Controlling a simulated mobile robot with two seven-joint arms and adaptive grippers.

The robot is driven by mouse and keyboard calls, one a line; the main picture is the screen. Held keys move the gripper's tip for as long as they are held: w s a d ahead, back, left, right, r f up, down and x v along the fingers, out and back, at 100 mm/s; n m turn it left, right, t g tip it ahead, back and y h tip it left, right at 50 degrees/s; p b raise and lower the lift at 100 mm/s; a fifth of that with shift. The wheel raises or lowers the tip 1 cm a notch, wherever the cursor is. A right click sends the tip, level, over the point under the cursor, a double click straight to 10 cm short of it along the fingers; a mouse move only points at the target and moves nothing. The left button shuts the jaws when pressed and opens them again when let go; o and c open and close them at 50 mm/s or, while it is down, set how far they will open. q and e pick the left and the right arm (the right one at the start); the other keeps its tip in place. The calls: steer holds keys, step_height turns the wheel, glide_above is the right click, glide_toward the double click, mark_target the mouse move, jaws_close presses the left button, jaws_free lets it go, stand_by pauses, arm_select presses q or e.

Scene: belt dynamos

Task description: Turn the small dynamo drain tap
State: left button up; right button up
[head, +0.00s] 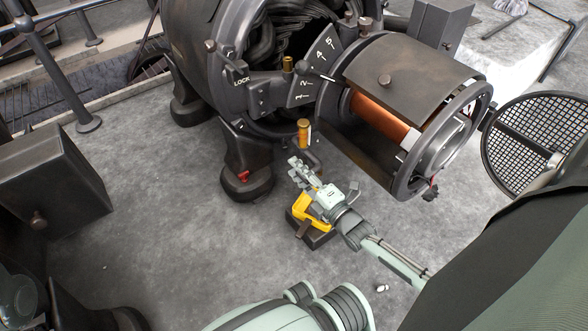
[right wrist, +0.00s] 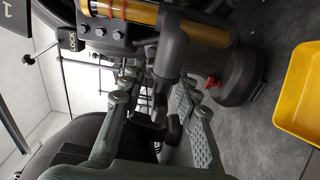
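A small red tap (head: 244,176) sits on the front foot of the large dark dynamo (head: 195,40) in the head view. A red tap (right wrist: 212,82) also shows in the right wrist view, beside a round dark foot, right of my fingers. A dark fitting with a bit of red (head: 431,187) hangs at the lower rim of the smaller copper-wound drum (head: 378,118); whether it is a tap I cannot tell. My right gripper (head: 300,172) is open and empty, below the brass-topped cup and apart from both red parts. My left gripper is out of view.
A brass-coloured cup (head: 303,130) stands just beyond my right gripper. A yellow tray (head: 300,209) lies below my right wrist. A round mesh cover (head: 530,135) stands open at right. A dark box (head: 50,185) is at left. Grey floor (head: 165,235) between is clear.

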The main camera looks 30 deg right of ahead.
steer(key=shift+w, duration=0.7)
jaws_close()
steer(key=shift+a, duration=0.1)
